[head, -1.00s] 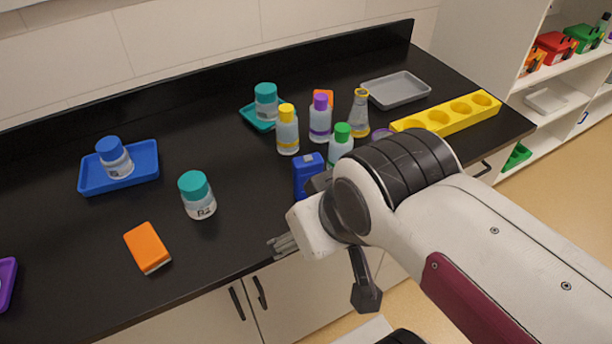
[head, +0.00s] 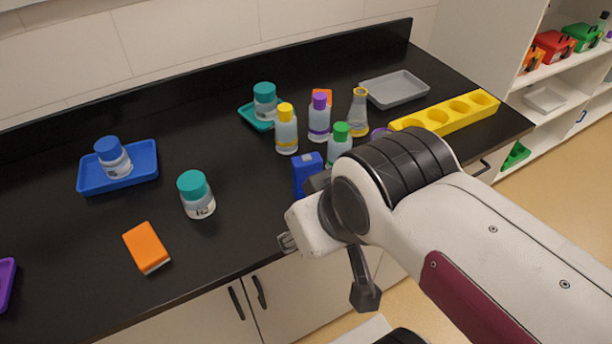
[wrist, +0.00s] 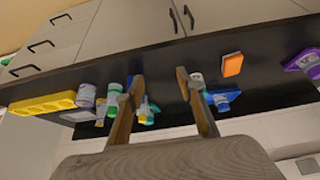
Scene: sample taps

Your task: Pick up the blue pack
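The blue pack (head: 307,176) stands upright on the black counter, near its front edge, in the head view. My arm hides its lower right part. My gripper (head: 287,242) is at the counter's front edge, in front of the pack and a little to its left in the picture, apart from it. In the wrist view my gripper (wrist: 160,82) has its two fingers spread with a gap between them and nothing held.
A green-capped bottle (head: 339,144) stands close behind the pack. Yellow-capped (head: 286,130) and purple-capped (head: 319,119) bottles and a flask (head: 359,113) stand further back. A teal-capped jar (head: 196,196) and an orange block (head: 146,247) are to the left. Counter between jar and pack is clear.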

